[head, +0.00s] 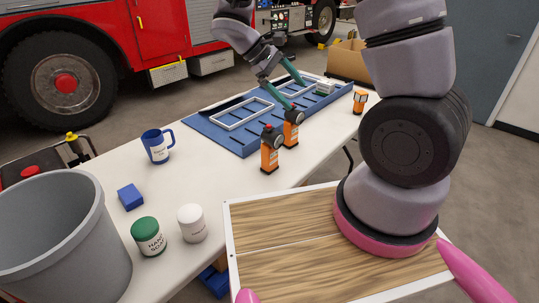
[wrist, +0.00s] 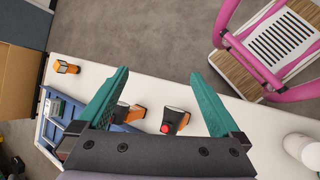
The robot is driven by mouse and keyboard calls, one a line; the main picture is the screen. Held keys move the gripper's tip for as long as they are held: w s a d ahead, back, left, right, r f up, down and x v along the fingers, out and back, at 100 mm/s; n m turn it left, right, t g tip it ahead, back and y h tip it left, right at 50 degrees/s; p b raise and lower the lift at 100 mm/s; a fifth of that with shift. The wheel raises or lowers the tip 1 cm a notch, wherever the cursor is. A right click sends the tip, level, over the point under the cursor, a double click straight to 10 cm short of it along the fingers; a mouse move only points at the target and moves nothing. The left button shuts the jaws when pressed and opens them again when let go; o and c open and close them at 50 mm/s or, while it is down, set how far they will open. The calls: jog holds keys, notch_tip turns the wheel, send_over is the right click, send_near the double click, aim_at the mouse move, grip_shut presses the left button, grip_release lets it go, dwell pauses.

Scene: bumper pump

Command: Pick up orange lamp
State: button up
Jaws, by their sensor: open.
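A smaller orange item (head: 359,102) stands near the table's right edge, also in the wrist view (wrist: 66,67). My gripper (head: 297,95) has teal fingers, open and empty, above the tray and beyond the lamps.
The blue tray (head: 197,121) holds grey frames. A blue mug (head: 157,147), blue block (head: 130,197), green-and-white jar (head: 148,237) and white jar (head: 192,223) stand on the table (head: 205,175). A grey bin (head: 60,240) is at left. Clear tabletop lies left of the lamps.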

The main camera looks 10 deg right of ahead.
aim_at(267, 143)
jog(key=w+a+f+n+t+h, duration=0.1)
jog(key=a+f+n+t+h, duration=0.1)
jog(key=f, duration=0.4)
jog(key=w+a+f+n+t+h, duration=0.2)
jog(key=a+f+n+t+h, duration=0.1)
jog(key=f+n, duration=0.4)
jog(key=w+a+f+n+t+h, duration=0.1)
jog(key=a+f+n+t+h, duration=0.1)
jog(key=a+f+n+t, duration=0.1)
jog(key=shift+w+f+n+t+h, duration=0.15)
jog(key=shift+f+n+t, duration=0.35)
jog(key=shift+f, duration=0.4)
jog(key=shift+w+f+n+t+h, duration=0.15)
jog(key=shift+f+n+t, duration=0.15)
jog(key=shift+f+t, duration=0.45)
jog(key=w+f+n, duration=0.1)
jog(key=d+f+n+t, duration=0.1)
jog(key=n, duration=0.1)
jog(key=shift+w+f, duration=0.2)
jog(key=shift+w, duration=0.2)
jog(key=shift+w+f+t+y, duration=0.15)
jog(key=shift+t+y, duration=0.1)
jog(key=shift+y, duration=0.15)
jog(key=shift+n, duration=0.3)
jog(key=x, duration=0.7)
jog(key=shift+d+f, duration=0.2)
jog(key=shift+d, duration=0.15)
grip_shut()
